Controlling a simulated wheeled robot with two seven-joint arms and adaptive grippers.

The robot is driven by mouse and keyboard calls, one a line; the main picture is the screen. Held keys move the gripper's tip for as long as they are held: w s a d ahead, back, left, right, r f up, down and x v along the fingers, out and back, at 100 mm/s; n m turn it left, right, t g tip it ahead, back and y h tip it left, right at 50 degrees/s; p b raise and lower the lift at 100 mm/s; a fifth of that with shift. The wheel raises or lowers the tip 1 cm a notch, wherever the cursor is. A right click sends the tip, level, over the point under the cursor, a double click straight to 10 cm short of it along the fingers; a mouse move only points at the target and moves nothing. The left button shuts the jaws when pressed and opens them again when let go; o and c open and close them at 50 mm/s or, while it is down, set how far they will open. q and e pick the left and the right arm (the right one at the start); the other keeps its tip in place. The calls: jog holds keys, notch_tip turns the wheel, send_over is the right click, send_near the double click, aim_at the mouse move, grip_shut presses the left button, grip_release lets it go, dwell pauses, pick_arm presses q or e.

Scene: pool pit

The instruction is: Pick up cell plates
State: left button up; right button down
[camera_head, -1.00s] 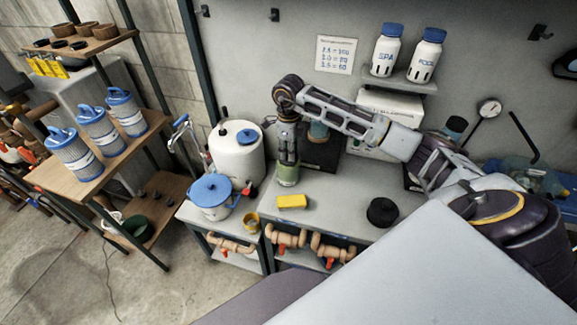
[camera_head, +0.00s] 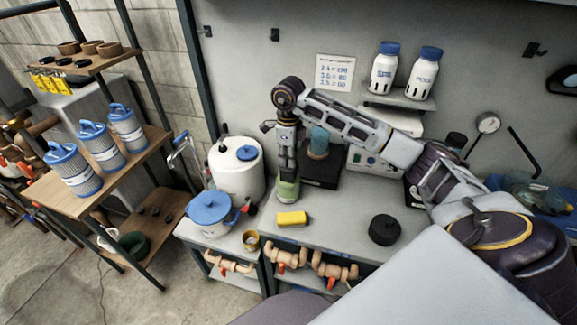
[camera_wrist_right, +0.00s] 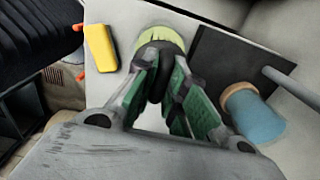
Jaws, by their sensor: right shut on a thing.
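My right gripper (camera_head: 287,172) points down over a green container (camera_head: 288,190) on the grey bench. In the right wrist view the container's yellow-green round rim (camera_wrist_right: 174,38) shows beyond the green-padded fingers (camera_wrist_right: 160,88). A dark piece (camera_wrist_right: 158,62), which seems to be the cell plates, is between the fingers, and they are shut on it. The fingers hide most of it, and single plates cannot be made out. Whether it stands in the container or just above it cannot be told. My left gripper is out of view.
A yellow block (camera_head: 293,218) and a black round lid (camera_head: 385,229) lie on the bench. A blue cylinder (camera_head: 319,142) on a black base stands right of the gripper. A white tank (camera_head: 236,172) and a blue-lidded pot (camera_head: 211,211) stand left. The bench front between block and lid is clear.

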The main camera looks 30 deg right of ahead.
notch_tip(320, 180, up, 14)
jog(key=shift+b, duration=0.3)
dwell(0.4)
jog(key=shift+f, duration=0.1)
dwell(0.3)
jog(key=c, duration=2.1)
grip_release()
grip_shut()
